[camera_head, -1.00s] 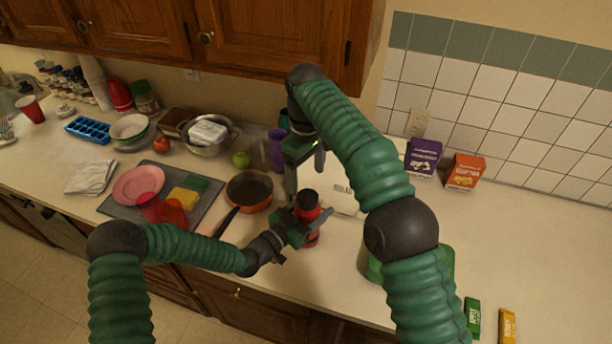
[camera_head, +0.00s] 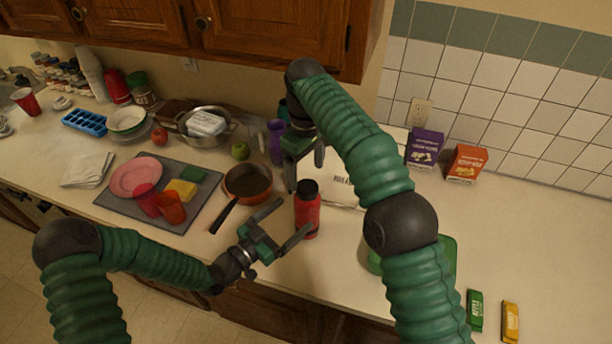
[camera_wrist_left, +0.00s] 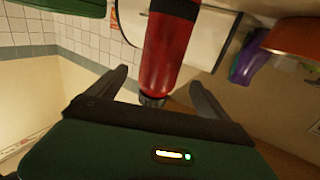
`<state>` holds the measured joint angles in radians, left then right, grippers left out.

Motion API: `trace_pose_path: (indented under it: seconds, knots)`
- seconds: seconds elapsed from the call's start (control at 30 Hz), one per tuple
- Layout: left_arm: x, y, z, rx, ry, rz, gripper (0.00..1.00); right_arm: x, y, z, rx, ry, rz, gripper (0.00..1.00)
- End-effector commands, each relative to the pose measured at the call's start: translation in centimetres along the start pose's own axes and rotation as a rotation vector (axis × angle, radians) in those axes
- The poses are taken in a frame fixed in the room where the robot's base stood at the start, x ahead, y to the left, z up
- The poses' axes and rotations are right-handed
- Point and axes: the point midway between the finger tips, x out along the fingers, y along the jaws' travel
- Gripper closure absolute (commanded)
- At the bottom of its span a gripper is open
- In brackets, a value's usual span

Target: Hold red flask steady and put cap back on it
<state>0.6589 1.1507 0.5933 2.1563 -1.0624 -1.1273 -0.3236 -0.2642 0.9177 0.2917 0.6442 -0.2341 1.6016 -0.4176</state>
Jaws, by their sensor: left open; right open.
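The red flask (camera_head: 307,217) stands upright near the counter's front edge. Its black cap (camera_head: 308,187) sits on top; I cannot tell how tightly it is seated. My left gripper (camera_head: 286,222) is open and empty, just left of the flask and clear of it, with its fingers pointing toward it. In the left wrist view the flask (camera_wrist_left: 166,58) shows beyond the open left fingers (camera_wrist_left: 158,82), with its black part at the top edge. My right gripper (camera_head: 304,167) is open above and behind the cap, pointing down, with nothing visible in it.
An orange pan (camera_head: 248,184) stands left of the flask, its handle toward the front. A grey tray (camera_head: 200,205) with cups, sponges and a pink plate lies further left. A green item (camera_head: 448,258) is partly behind my right arm. Purple (camera_head: 424,147) and orange boxes (camera_head: 466,163) stand at the wall.

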Motion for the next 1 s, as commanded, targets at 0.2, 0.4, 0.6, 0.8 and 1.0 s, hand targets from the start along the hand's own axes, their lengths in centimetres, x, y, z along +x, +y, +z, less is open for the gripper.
trace_pose_path:
  seconds: [0.2, 0.4, 0.6, 0.8, 1.0]
  knots:
    - [-5.0, -0.1, 0.2, -0.001, -0.001, -0.003, 0.10, 1.3, 0.0, 0.0, 0.000, 0.000, 0.000, 0.24]
    - [-7.0, -0.1, 0.1, -0.001, -0.001, -0.001, 0.10, 1.6, 0.1, 0.0, 0.000, 0.000, -0.001, 0.24]
    - [-7.2, -0.1, 0.0, -0.001, 0.000, 0.000, 0.10, 1.5, 0.1, 0.0, 0.000, 0.000, -0.001, 0.24]
    - [-7.2, -0.1, 0.1, -0.001, 0.000, 0.000, 0.10, 1.5, 0.1, 0.0, 0.000, 0.000, -0.001, 0.24]
    - [-7.2, -0.1, 0.1, -0.001, 0.000, -0.001, 0.10, 1.5, 0.0, 0.0, 0.000, 0.000, 0.000, 0.24]
